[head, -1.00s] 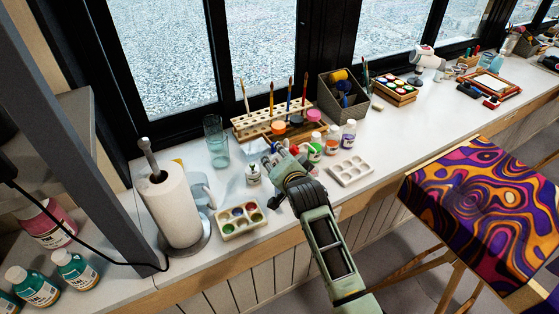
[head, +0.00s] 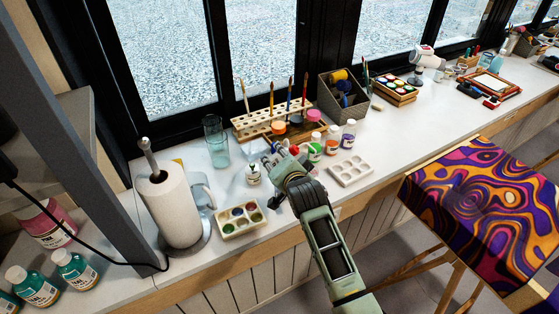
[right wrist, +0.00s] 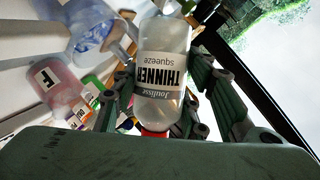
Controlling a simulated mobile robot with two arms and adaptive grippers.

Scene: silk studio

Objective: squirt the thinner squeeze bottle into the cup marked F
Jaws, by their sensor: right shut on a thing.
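The thinner squeeze bottle (right wrist: 162,70) is clear with a black-and-white THINNER label and a red end. My right gripper (right wrist: 165,90) is shut around it in the right wrist view, where the lettering appears upside down. A pinkish translucent cup marked F (right wrist: 58,88) shows to the left of the bottle there, apart from it. In the head view my right gripper (head: 272,160) is over the counter among the paint things, and it largely hides the bottle. I cannot tell surely which cup there is F. My left gripper is not in view.
A small white bottle (head: 253,174) and a paint palette (head: 240,232) stand left of my gripper. An empty white palette (head: 372,169) and several paint bottles (head: 331,140) are to the right. The brush rack (head: 245,127), a glass (head: 216,150) and a paper towel roll (head: 168,212) stand around.

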